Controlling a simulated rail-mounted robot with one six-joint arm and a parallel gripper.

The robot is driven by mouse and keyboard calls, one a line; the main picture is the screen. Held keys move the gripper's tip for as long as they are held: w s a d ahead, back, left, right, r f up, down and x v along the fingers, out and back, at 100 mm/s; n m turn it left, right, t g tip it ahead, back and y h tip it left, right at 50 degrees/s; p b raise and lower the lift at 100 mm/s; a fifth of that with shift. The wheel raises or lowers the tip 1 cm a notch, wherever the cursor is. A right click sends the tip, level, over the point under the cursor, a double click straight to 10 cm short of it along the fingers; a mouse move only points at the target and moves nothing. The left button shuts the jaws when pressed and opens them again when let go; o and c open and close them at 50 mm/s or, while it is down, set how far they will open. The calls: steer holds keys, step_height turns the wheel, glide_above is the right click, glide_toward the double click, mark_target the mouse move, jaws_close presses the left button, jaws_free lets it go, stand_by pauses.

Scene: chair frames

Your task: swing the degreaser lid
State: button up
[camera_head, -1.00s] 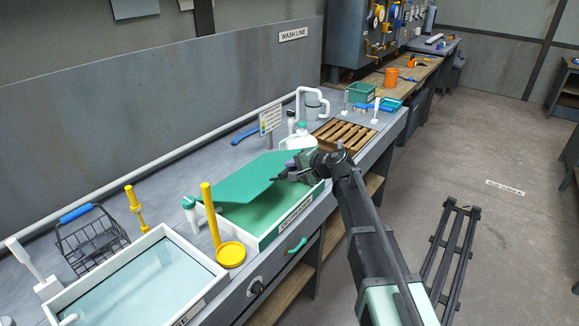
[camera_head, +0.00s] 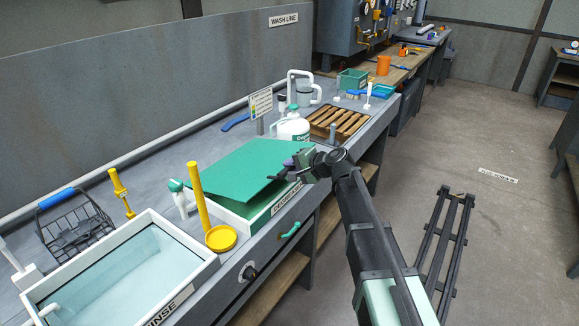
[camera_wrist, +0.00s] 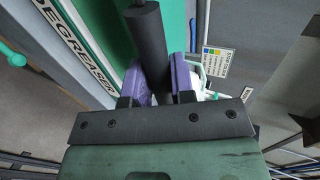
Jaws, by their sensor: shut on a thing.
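The green degreaser lid (camera_head: 228,168) is tilted over the white-walled degreaser tank (camera_head: 262,226), with its near-left edge raised a little above the rim. My gripper (camera_head: 299,164) is at the lid's right edge. In the wrist view, the purple finger pads of my gripper (camera_wrist: 166,82) are shut on a dark cylindrical handle (camera_wrist: 148,40). The green lid surface (camera_wrist: 105,30) lies behind it, beside the DEGREASER label (camera_wrist: 75,48). The inside of the tank is mostly hidden by the lid.
A yellow post with a round dish (camera_head: 220,238) and a spray bottle (camera_head: 178,198) stand left of the tank. The rinse tank (camera_head: 120,275) is at lower left. A white jug (camera_head: 292,128) and wooden rack (camera_head: 338,122) stand behind.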

steer(key=shift+s+d+f+b, duration=0.1)
steer(key=shift+d+f+b, duration=0.1)
steer(key=shift+f+b, duration=0.45)
steer(key=shift+s+d+f+b, duration=0.15)
steer(key=shift+f+b, duration=0.25)
steer(key=shift+f, duration=0.55)
steer(key=shift+s+d+f+b, duration=0.1)
steer(key=shift+d+f+b, duration=0.05)
steer(key=shift+f+b, duration=1)
steer(key=shift+d+f+b, duration=0.1)
steer(key=shift+f+b, duration=0.9)
steer(key=shift+b, duration=0.1)
steer(key=o, duration=1)
steer(key=shift+r, duration=0.1)
steer(key=shift+c, duration=0.2)
